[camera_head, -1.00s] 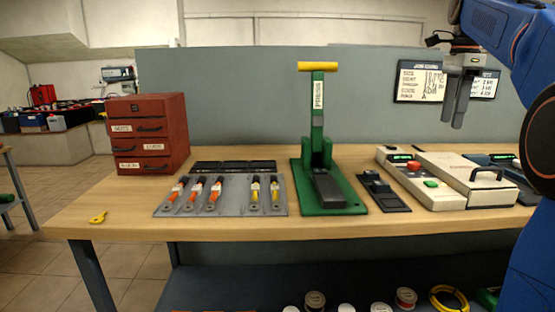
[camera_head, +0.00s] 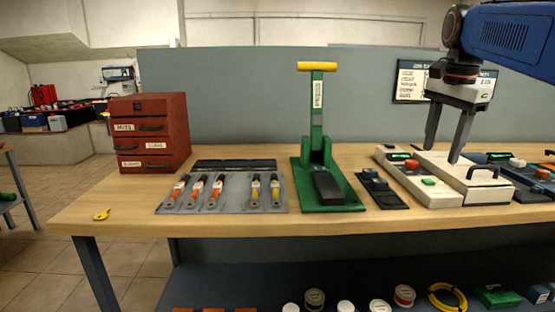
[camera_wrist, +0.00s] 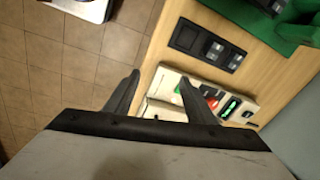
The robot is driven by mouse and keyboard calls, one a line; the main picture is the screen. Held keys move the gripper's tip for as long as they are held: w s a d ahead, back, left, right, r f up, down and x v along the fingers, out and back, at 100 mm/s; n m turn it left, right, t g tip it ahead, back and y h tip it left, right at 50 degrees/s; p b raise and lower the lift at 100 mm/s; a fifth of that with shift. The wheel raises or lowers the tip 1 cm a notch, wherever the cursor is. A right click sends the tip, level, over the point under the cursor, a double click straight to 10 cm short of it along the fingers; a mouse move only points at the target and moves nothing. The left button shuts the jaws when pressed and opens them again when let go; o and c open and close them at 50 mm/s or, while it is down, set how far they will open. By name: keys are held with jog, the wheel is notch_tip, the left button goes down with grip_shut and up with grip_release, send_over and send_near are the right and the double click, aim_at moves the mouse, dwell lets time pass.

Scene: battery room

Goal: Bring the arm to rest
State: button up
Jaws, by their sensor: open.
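My arm (camera_head: 510,40) reaches in from the upper right in the head view. My gripper (camera_head: 443,150) points downward over the right part of the workbench, in front of the white tester box as seen in the head view. Its two dark fingers are spread apart with nothing between them. The wrist view also shows my gripper (camera_wrist: 158,85) open and empty. Below and beyond the fingers there, the white device (camera_wrist: 215,98) with a green display and a red button shows, partly hidden by a finger.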

jog(key=s+a+f+n+t, duration=0.1)
jog(key=s+a+f+n, duration=0.2)
jog(key=s+f+n, duration=0.2)
jog(key=s+a+f+n+t, duration=0.1)
jog(key=s+a+f+n, duration=0.2)
jog(key=s+f, duration=0.7)
jog(key=s+a+f+n+t, duration=0.1)
jog(key=s+a+f+n, duration=0.2)
jog(key=f, duration=1.1)
jog(key=s+n, duration=0.3)
jog(key=s, duration=0.2)
jog(key=shift+a+f+n, duration=0.15)
jog(key=shift+a+n, duration=0.2)
jog(key=shift+n, duration=0.05)
